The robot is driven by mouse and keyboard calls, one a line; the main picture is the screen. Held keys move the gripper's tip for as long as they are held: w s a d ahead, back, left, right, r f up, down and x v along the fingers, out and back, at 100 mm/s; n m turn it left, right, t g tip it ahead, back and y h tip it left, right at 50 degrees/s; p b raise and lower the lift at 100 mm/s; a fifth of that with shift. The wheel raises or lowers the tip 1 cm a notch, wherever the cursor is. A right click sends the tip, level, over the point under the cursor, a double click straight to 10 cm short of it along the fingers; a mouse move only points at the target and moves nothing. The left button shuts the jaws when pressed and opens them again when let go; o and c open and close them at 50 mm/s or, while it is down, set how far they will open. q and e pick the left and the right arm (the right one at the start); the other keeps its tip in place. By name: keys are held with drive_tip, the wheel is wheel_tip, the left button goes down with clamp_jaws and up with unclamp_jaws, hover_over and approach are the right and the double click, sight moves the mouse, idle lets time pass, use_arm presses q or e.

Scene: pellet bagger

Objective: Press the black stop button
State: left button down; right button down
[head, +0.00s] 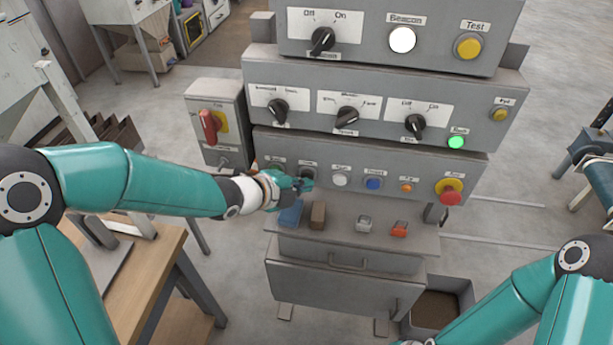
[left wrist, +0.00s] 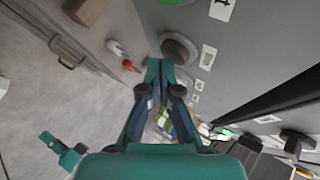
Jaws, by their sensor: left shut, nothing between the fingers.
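The control panel's lower row (head: 325,178) carries several buttons. A dark round button (head: 308,173) sits second from the left, just beyond my left gripper's fingertips (head: 304,184); its label is too small to read surely. My left gripper is shut and empty. In the left wrist view, the closed fingertips (left wrist: 160,66) are close below a round dark-grey button (left wrist: 180,49); I cannot tell whether they touch it.
The same row holds a white button (head: 340,180), a blue one (head: 374,184), an orange one (head: 406,188) and a red emergency knob (head: 450,194). Below, a shelf (head: 340,238) carries several small blocks. A box with a red rotary switch (head: 209,126) stands to the left.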

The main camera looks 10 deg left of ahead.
use_arm(q)
drive_tip(key=shift+w, duration=0.3)
idle(0.5)
drive_tip(key=shift+s+b, duration=0.6)
drive_tip(key=shift+s, duration=0.15)
drive_tip(key=s+b, duration=0.3)
drive_tip(key=s, duration=0.3)
drive_tip(key=shift+b, duration=0.35)
drive_tip(key=shift+d, duration=0.1)
